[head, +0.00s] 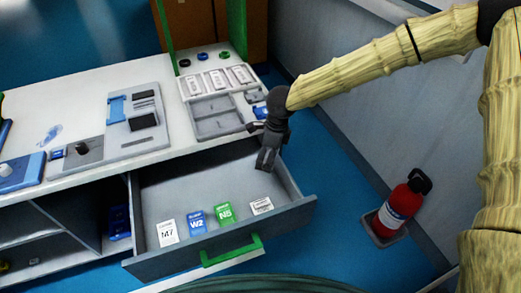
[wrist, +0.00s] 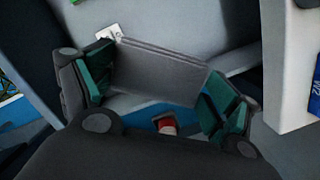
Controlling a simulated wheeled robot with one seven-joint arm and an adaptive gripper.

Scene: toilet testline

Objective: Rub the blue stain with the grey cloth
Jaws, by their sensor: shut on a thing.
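The blue stain (head: 50,135) is a light blue smear on the left part of the white counter top. My gripper (head: 272,141) is above the right side of the open drawer, far to the right of the stain. It is shut on a flat grey piece, the grey cloth (wrist: 160,70), which spans between the green finger pads in the wrist view. In the head view the grey cloth (head: 265,160) shows as a small dark piece below the fingers. It is held apart from the stain.
The open drawer (head: 305,203) holds several cards: white, blue, green and another white one. On the counter (head: 90,105) stand a grey device (head: 140,122), a grey tray (head: 213,118) and a blue block at left. A red fire extinguisher (head: 402,203) stands on the floor at right.

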